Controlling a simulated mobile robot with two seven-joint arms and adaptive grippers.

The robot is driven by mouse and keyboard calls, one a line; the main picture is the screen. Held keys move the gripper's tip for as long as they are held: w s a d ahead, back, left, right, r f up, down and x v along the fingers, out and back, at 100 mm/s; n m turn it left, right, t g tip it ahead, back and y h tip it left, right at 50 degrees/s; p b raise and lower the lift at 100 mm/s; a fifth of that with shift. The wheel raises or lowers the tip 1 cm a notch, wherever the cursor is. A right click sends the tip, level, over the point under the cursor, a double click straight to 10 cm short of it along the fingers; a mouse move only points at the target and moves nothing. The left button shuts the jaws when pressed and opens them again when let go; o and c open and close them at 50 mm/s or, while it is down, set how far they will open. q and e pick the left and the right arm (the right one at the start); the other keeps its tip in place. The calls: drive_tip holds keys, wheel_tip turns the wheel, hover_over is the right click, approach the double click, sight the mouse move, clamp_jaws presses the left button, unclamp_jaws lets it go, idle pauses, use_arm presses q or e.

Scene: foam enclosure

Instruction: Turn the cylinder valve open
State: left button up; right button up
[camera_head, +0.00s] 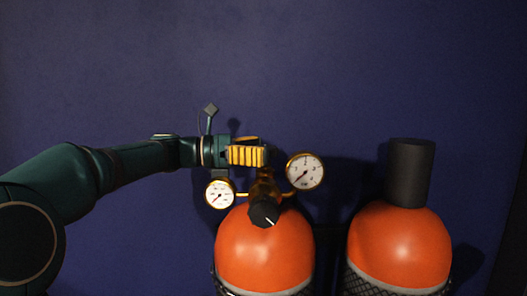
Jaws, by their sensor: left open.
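An orange cylinder (264,250) stands at the lower middle, with a brass valve and regulator body (265,186) on top. A black knob with a white mark (264,213) faces me at the front of the brass body. A small round gauge (219,194) sits to its left and a larger one (305,171) to its right. My left gripper (250,154) is open at the top of the brass fitting, with yellow ribbed parts showing at its end. It hides part of the valve top, and I cannot tell whether it touches it. My right gripper is out of view.
A second orange cylinder (400,245) with a dark cap (410,172) stands to the right. Dark mesh wraps the lower part of both cylinders. A plain dark blue wall (300,60) is behind them.

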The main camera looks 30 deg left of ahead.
use_arm(q)
drive_tip(key=shift+w+d, duration=0.2)
drive_tip(key=shift+d, duration=0.05)
drive_tip(key=c, duration=1.2)
drive_tip(key=shift+s+d+r+n+t+y, duration=0.1)
drive_tip(key=shift+n+t+y, duration=0.8)
drive_tip(key=shift+t+y, duration=0.1)
drive_tip(key=shift+n+t+y+b, duration=0.5)
drive_tip(key=shift+n+t+y, duration=0.8)
drive_tip(key=shift+y, duration=0.6)
